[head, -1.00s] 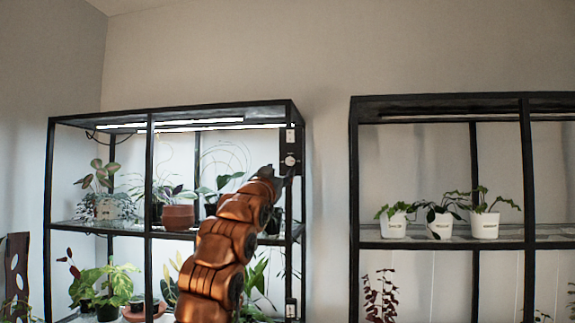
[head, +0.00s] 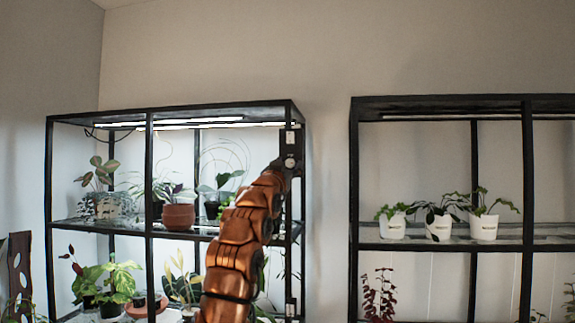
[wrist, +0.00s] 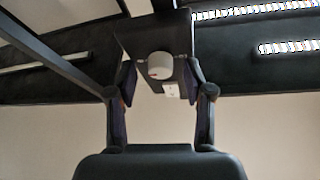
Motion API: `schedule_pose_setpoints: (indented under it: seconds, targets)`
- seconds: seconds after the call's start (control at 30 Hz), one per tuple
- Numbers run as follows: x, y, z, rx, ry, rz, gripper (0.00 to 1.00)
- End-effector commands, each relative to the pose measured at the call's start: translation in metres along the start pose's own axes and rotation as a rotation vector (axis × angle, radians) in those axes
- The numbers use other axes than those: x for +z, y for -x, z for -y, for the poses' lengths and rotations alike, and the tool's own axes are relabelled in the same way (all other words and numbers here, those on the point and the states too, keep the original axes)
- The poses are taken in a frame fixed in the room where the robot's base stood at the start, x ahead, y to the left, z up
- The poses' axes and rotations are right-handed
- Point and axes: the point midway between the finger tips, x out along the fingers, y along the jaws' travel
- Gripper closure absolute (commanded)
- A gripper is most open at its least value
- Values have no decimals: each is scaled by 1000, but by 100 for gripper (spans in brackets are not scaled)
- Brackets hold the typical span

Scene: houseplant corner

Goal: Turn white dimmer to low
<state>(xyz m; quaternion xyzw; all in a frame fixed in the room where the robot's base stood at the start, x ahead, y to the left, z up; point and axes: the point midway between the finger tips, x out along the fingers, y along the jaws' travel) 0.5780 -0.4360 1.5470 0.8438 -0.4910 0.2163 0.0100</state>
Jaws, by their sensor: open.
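The white dimmer (head: 290,163) is a round knob on a dark plate on the right front post of the left shelf. In the wrist view the dimmer knob (wrist: 160,66) shows a small reddish mark on its left part. My gripper (wrist: 160,78) is open, with one finger on each side of the knob. Gaps show between the fingertips and the knob, so I cannot see contact. In the head view my gripper (head: 283,166) is small and dark just below the knob, and its fingers are hard to make out.
A white label or switch (wrist: 171,90) sits beside the knob. A second plate (head: 290,308) is lower on the same post. Potted plants, including a terracotta pot (head: 178,216), stand on the shelf behind my arm. Clear wall lies between the two shelves.

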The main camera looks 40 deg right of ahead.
Motion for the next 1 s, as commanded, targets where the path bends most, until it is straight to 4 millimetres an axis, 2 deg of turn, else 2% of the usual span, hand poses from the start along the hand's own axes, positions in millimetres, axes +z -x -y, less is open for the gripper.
schedule_pose_setpoints:
  seconds: [0.23,0.7,1.0]
  targets:
    - [0,0,0,0,0,0,49]
    - [0,0,0,0,0,0,98]
    - [1,0,-1,-4,9,-1,100]
